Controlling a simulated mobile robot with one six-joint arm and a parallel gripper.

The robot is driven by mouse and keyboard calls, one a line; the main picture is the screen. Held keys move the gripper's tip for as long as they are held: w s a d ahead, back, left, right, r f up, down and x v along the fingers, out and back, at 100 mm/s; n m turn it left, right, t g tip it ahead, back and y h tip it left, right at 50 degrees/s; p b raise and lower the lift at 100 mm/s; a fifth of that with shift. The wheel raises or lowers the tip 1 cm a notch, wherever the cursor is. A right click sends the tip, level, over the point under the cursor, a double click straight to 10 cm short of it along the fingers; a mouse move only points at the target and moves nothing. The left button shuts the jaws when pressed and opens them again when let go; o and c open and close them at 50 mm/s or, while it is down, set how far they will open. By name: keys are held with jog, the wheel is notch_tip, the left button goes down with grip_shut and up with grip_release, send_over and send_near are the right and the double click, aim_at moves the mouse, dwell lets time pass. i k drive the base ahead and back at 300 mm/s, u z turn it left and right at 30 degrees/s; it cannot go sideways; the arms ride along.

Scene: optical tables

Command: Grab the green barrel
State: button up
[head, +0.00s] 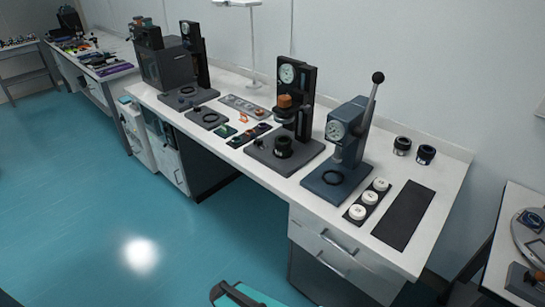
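Small green items lie mid-table on the long white bench. My gripper is not in view.
The white bench (440,205) carries a black gauge press (285,140), a blue lever press (340,150), white round pieces (369,198) and two dark cylinders (426,154). Another table (505,255) stands at right. The teal floor (90,200) is open at left.

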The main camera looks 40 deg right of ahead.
aim_at(284, 153)
jog(key=u, duration=0.2)
jog(key=k, duration=0.55)
jog(key=u, duration=0.9)
jog(key=k, duration=0.65)
jog(key=u, duration=0.45)
jog(key=i, duration=1.65)
jog(key=z, duration=0.9)
jog(key=i, duration=0.55)
jog(key=z, duration=0.75)
jog(key=i, duration=0.5)
jog(key=z, duration=0.2)
